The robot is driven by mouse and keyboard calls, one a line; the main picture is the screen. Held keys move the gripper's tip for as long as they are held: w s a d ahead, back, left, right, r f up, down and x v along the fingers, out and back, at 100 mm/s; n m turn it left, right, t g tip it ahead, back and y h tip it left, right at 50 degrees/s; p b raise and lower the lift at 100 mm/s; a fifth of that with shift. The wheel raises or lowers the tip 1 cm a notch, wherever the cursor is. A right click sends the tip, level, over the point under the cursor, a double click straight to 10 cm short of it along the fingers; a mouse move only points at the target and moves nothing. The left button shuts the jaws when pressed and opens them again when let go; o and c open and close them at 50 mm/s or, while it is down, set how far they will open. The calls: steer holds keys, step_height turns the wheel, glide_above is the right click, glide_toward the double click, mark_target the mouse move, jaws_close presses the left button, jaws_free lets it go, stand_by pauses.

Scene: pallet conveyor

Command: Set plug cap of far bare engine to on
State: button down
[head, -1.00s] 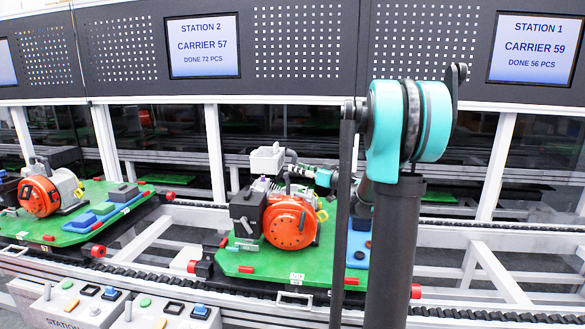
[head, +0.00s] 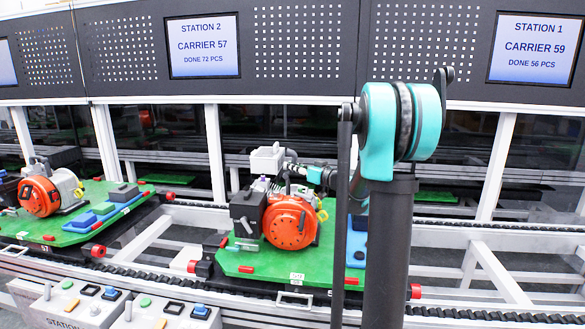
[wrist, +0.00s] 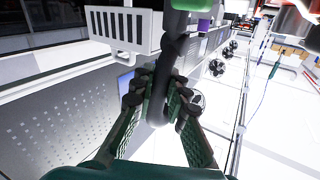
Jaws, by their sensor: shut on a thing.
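An orange and black engine (head: 290,222) stands on the green pallet (head: 250,262) in the middle of the head view. A white slotted box (head: 267,159) shows above its back; a similar slotted box (wrist: 125,28) shows in the wrist view. My gripper (wrist: 160,100) is shut on a dark, hook-shaped plug cap (wrist: 172,50), with its fingers on either side of the bent lower end. In the head view my gripper (head: 292,168) is small, behind and above the engine. The cap's seat on the plug cannot be made out.
Another orange engine (head: 40,196) stands on a green pallet (head: 75,232) at the left, beside blue and grey blocks. Station control boxes (head: 95,305) stand in front. The conveyor rail (head: 480,310) runs along the front. A purple part (wrist: 205,28) shows near the cap.

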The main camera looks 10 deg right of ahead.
stand_by(0.5)
steer(key=shift+w+a+r+n+g+h, duration=0.15)
steer(key=shift+a+r+n+g+h, duration=0.1)
steer(key=shift+a+n+g+h, duration=0.4)
steer(key=shift+w+a+r+n+g+h, duration=0.1)
steer(key=shift+a+n+g+h, duration=0.15)
steer(key=shift+g+h, duration=0.25)
steer(key=shift+w+a+r+n+g+h, duration=0.1)
steer(key=shift+n+g+h, duration=0.25)
steer(key=shift+h, duration=0.2)
steer(key=a+n+g+h, duration=0.1)
steer(key=h, duration=0.1)
steer(key=a+f+n+g+h, duration=0.1)
steer(key=h, duration=0.2)
steer(key=w+a+n+g+h, duration=0.1)
steer(key=a+g+h, duration=0.1)
steer(key=h, duration=0.1)
steer(key=shift+w+f+n, duration=0.1)
steer(key=shift+f+n, duration=0.15)
steer(key=shift+f, duration=0.1)
steer(key=shift+w+a+f+n+g+h, duration=0.1)
steer(key=shift+f+n+g+h, duration=0.1)
steer(key=shift+h, duration=0.4)
steer(key=shift+a+f+n+g+h, duration=0.1)
steer(key=shift+f+n+g+h, duration=0.1)
steer(key=shift+h, duration=0.4)
steer(key=shift+f+n+g+h, duration=0.3)
steer(key=shift+f+h, duration=0.2)
steer(key=shift+h, duration=0.6)
